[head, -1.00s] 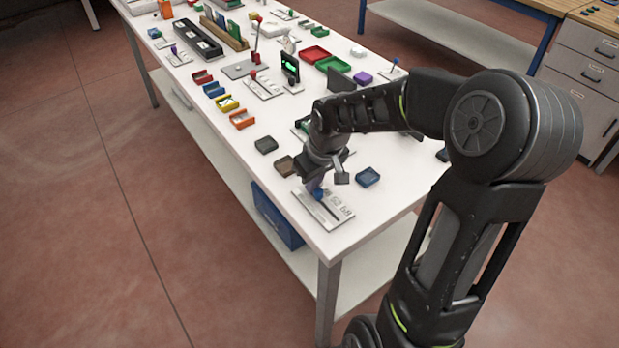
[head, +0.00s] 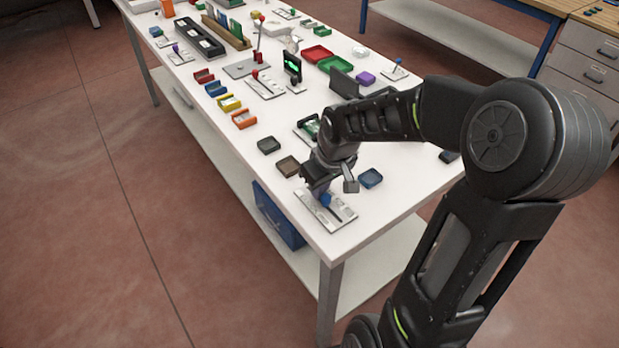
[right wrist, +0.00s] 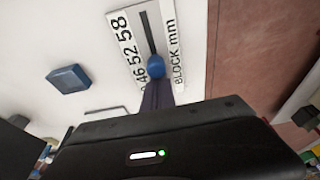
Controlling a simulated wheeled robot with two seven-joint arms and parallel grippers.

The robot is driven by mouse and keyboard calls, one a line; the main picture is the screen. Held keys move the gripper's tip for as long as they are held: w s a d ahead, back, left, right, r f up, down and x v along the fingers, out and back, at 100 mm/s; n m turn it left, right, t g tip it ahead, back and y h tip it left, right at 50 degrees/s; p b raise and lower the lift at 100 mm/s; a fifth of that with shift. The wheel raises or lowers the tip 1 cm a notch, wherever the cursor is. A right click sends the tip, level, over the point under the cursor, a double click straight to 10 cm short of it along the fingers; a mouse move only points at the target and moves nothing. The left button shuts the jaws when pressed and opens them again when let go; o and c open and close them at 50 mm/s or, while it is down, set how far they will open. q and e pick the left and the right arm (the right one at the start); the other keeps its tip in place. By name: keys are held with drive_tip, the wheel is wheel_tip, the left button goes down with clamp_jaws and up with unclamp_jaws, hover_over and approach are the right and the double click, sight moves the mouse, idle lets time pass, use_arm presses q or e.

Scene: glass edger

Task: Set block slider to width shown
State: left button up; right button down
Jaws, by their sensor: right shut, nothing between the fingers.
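The block slider is a pale plate (head: 340,214) with a dark slot and a blue knob (head: 326,199), at the near corner of the white table. In the right wrist view, the plate (right wrist: 172,32) reads "BLOCK mm" with 46, 52 and 58 legible. The blue knob (right wrist: 155,67) sits roughly beside 46, and the lower end of the scale is partly hidden. My right gripper (head: 322,190) is shut and empty, its tip right at the knob; contact looks likely. A small black display (head: 292,66) shows green figures too small to read. My left gripper is out of view.
A red-knobbed slider (head: 265,83) stands farther back.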

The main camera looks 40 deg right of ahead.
sight(329, 202)
drive_tip(key=shift+s+a+f, duration=0.1)
drive_tip(key=shift+s+f, duration=0.15)
drive_tip(key=shift+s, duration=0.9)
drive_tip(key=shift+s+f, duration=0.25)
drive_tip(key=shift+s, duration=1.15)
drive_tip(key=shift+w+a+r, duration=0.1)
drive_tip(key=shift+w, duration=0.3)
drive_tip(key=shift+w+r+p, duration=0.2)
drive_tip(key=shift+r+p, duration=0.3)
drive_tip(key=shift+r, duration=0.05)
drive_tip(key=r+p, duration=0.4)
drive_tip(key=r, duration=0.2)
drive_tip(key=shift+w+r+p, duration=0.2)
drive_tip(key=shift+p, duration=0.1)
